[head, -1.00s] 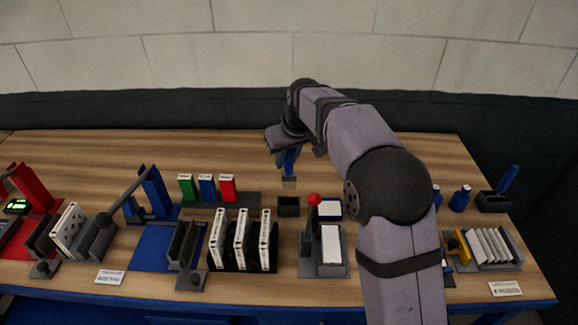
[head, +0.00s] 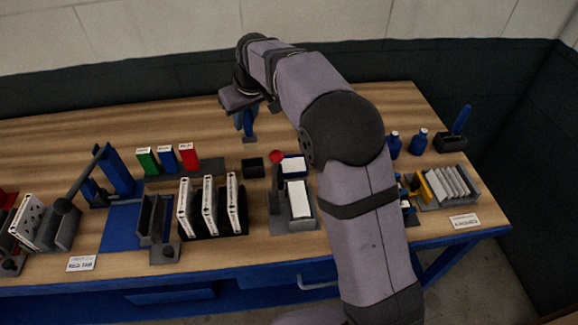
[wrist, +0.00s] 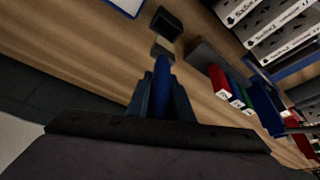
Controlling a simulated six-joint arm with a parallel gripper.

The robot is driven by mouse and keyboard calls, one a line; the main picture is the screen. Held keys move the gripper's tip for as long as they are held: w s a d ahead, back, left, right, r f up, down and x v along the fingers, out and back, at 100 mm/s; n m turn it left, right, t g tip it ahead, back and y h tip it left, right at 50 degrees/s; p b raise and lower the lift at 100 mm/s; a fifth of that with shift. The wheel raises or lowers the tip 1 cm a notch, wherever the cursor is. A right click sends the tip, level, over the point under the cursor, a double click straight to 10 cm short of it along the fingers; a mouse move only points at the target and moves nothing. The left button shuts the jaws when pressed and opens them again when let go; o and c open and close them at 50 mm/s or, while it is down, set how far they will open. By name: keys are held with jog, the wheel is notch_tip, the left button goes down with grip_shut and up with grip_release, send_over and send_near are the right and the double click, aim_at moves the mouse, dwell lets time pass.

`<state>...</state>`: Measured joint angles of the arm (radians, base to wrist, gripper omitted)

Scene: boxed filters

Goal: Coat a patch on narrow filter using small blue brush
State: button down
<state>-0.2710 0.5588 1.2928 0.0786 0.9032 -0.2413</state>
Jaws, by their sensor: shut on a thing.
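My gripper (head: 243,117) is shut on the small blue brush (head: 248,124), which hangs bristles down above the table's far half. In the wrist view the gripper (wrist: 161,98) grips the blue handle (wrist: 161,76), and its pale bristle end (wrist: 163,48) points toward a small dark cup (wrist: 166,22). The cup (head: 252,168) is in front of the brush in the head view, apart from it. Three white filters (head: 210,206) stand upright in a black rack, and a perforated one (head: 30,222) stands in a holder at left. I cannot tell which is the narrow filter.
Green, blue and red boxes (head: 188,156) stand near the cup. A grey fixture with a red knob (head: 277,156) holds a white block (head: 299,198), beside a blue-rimmed tray (head: 292,165). At right are blue bottles (head: 419,140), a blue-handled tool (head: 461,120) and several white panels (head: 452,182).

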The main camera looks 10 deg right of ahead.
jog(key=shift+r, duration=0.1)
notch_tip(320, 180, up, 2)
jog(key=h+p, duration=0.1)
jog(key=p, duration=0.3)
jog(key=shift+s+d+p, duration=0.15)
jog(key=shift+p, duration=0.2)
jog(key=d+f+h+p, duration=0.2)
jog(key=d+f, duration=0.3)
jog(key=d, duration=0.3)
jog(key=shift+n+h+p, duration=0.3)
jog(key=shift+n+p, duration=0.1)
jog(key=shift+p, duration=0.45)
jog(key=shift+f, duration=0.15)
jog(key=shift+f, duration=0.15)
jog(key=shift+f+b, duration=2.15)
jog(key=shift+f, duration=0.7)
